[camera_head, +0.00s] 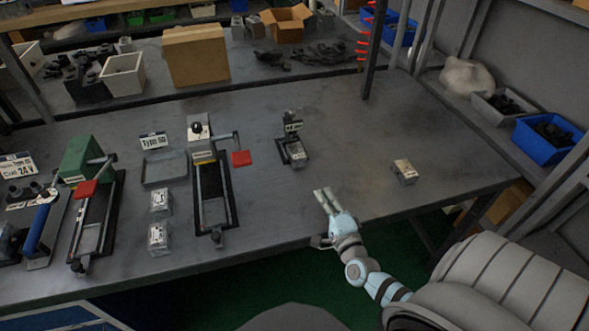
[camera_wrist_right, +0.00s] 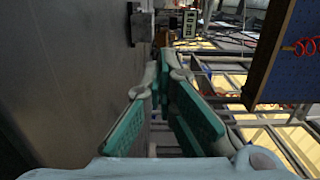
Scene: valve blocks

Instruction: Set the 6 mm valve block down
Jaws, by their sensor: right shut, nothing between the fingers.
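My right gripper (camera_head: 326,198) is above the table's front edge, with its two fingers close together and nothing between them. In the right wrist view its teal finger pads (camera_wrist_right: 165,65) also show with no block between them. A small metallic block (camera_head: 404,171) stands alone on the table, to the right of the gripper and apart from it. Another block (camera_head: 298,153) sits in a small black stand (camera_head: 283,150) behind the gripper. Two more blocks (camera_head: 159,202) (camera_head: 158,238) lie on the table at the left. Their size markings are too small to read. My left gripper is not in view.
A green fixture (camera_head: 88,157) and a grey tray (camera_head: 165,170) stand farther left. A blue bin (camera_head: 547,139) is at the right. The table (camera_head: 350,130) is clear around the lone block.

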